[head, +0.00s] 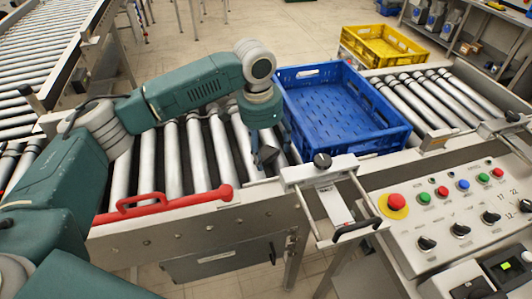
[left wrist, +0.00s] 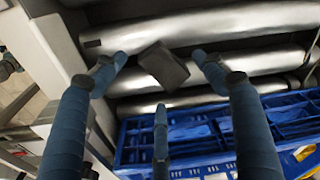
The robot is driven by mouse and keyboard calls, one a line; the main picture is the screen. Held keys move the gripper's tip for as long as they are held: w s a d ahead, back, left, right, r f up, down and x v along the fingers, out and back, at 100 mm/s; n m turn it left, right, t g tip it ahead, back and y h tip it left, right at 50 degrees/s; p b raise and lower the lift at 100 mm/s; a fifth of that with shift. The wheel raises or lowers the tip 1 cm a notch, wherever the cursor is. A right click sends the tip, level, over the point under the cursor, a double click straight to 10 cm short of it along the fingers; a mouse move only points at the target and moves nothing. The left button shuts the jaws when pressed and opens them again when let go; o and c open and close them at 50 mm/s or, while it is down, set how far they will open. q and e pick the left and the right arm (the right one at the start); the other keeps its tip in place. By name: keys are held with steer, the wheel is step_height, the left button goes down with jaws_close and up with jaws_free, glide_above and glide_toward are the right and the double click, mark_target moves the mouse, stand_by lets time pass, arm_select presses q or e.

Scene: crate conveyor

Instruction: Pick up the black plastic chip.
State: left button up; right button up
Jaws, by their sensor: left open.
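The black plastic chip (left wrist: 165,66) is a small dark block on the metal rollers in the left wrist view. It lies tilted between the spread fingertips of my left gripper (left wrist: 160,80), with a visible gap to each finger. In the head view, my left gripper (head: 266,142) points down over the rollers just left of the blue crate. A dark shape shows at its tips there, but I cannot tell chip from finger. The left gripper is open and empty. My right gripper is in neither view.
The blue crate (head: 345,142) stands close to the right of my left gripper; it also shows in the left wrist view (left wrist: 128,150). A yellow crate (head: 385,42) stands farther back. A red handle (head: 165,203) lies along the front rail. A control panel (head: 455,215) is at the right.

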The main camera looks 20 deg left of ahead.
arm_select(q)
steer(key=shift+w+f, duration=0.1)
steer(key=shift+f, duration=0.8)
steer(key=shift+c, duration=0.5)
steer(key=c, duration=1.1)
steer(key=shift+r, duration=0.15)
steer(key=shift+c, duration=0.2)
